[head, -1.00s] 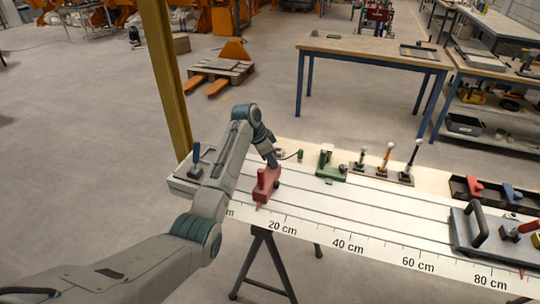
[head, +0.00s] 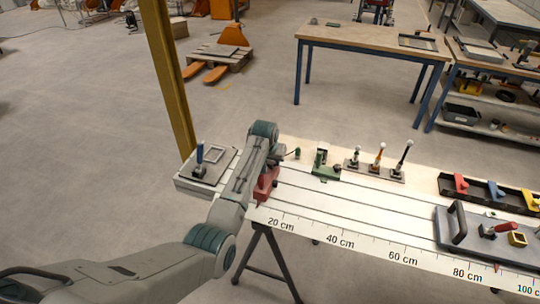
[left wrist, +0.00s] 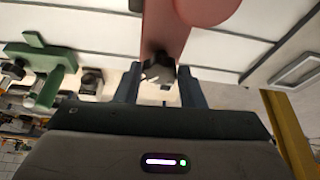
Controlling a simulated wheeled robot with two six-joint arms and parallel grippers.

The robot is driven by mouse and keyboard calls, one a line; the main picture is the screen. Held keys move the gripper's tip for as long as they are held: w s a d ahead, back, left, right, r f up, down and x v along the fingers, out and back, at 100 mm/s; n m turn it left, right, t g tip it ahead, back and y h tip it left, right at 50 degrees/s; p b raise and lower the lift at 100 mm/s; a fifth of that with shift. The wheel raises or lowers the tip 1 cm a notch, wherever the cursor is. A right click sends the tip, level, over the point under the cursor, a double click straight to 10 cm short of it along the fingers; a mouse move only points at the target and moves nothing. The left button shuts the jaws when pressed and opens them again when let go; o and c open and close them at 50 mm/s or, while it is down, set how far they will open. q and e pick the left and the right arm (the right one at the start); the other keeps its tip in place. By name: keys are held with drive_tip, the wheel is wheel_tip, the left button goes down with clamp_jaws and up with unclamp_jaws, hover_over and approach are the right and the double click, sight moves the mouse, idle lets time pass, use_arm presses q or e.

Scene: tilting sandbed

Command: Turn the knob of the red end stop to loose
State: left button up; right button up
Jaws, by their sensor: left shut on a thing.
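The red end stop (head: 265,188) sits on the white scaled bed near the 20 cm mark, partly covered by my left arm in the head view. In the left wrist view its pink-red body (left wrist: 163,28) runs down from the top edge. Its dark knob (left wrist: 158,66) is at the body's lower end, between the fingers of my left gripper (left wrist: 159,80). The left gripper (head: 277,158) is shut on the knob, on the far side of the end stop. The knob is hidden in the head view. My right gripper is out of view.
A grey plate with a black handle (head: 458,222) lies further right. A grey block with a blue handle (head: 199,157) is at the left end.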

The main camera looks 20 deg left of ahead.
use_arm(q)
drive_tip(key=shift+d+r+n+y, duration=0.15)
drive_tip(key=shift+n+y, duration=0.25)
drive_tip(key=shift+n, duration=0.5)
drive_tip(key=shift+w+n+y+p, duration=0.1)
drive_tip(key=shift+n+y+p, duration=0.2)
drive_tip(key=shift+n, duration=0.6)
drive_tip(key=n+g+y, duration=0.1)
drive_tip(key=n, duration=0.3)
drive_tip(key=shift+d+b, duration=0.15)
drive_tip(key=shift+b, duration=0.25)
drive_tip(key=shift+n+y, duration=0.3)
drive_tip(key=o, duration=1)
drive_tip(key=shift+b+v, duration=1.85)
drive_tip(key=shift+v, duration=3.45)
